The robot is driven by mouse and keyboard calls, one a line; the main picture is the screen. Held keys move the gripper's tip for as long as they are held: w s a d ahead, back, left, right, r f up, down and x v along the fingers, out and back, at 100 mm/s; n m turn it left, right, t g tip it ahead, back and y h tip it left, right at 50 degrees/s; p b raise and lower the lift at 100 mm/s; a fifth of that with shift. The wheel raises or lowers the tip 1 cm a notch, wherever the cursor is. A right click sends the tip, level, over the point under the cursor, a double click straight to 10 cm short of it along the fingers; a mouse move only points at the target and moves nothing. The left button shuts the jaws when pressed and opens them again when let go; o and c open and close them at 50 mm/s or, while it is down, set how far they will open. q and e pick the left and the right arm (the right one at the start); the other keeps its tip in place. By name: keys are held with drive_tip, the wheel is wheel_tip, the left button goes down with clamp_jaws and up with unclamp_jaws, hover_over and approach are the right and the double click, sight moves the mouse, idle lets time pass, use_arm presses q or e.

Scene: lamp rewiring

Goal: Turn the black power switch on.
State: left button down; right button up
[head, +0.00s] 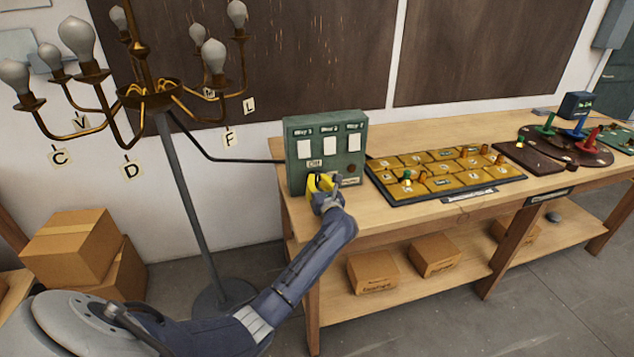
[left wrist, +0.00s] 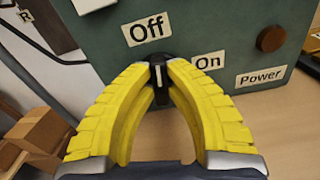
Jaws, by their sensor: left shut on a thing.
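The green switch box (head: 327,138) stands on the left end of the workbench. In the left wrist view, the black power switch (left wrist: 158,75) sits on the box front, below the "Off" label (left wrist: 147,29) and left of the "On" label (left wrist: 208,63). Its white mark points roughly up, toward "Off". My left gripper (head: 322,183) has its yellow fingers at the lower front of the box. In the left wrist view, the fingertips (left wrist: 159,68) are closed on both sides of the switch. The fingers hide part of it. My right gripper is not in view.
A brown round knob (left wrist: 271,39) sits beside the "Power" label. A chandelier (head: 150,95) on a stand is left of the bench. A yellow tile board (head: 445,172) lies right of the box. Cardboard boxes (head: 75,240) are stacked at the left.

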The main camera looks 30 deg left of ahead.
use_arm(q)
drive_tip(key=m, duration=0.4)
drive_tip(key=shift+w+m, duration=0.1)
drive_tip(key=shift+m, duration=0.2)
drive_tip(key=m, duration=0.3)
drive_tip(key=shift+d+f+m, duration=0.1)
drive_tip(key=shift+m, duration=0.3)
drive_tip(key=m, duration=0.4)
drive_tip(key=shift+w, duration=0.1)
drive_tip(key=shift+f+m, duration=0.15)
drive_tip(key=shift+m, duration=1.85)
drive_tip(key=c, duration=1.4)
unclamp_jaws()
drive_tip(key=shift+o, duration=0.2)
drive_tip(key=shift+d, duration=0.15)
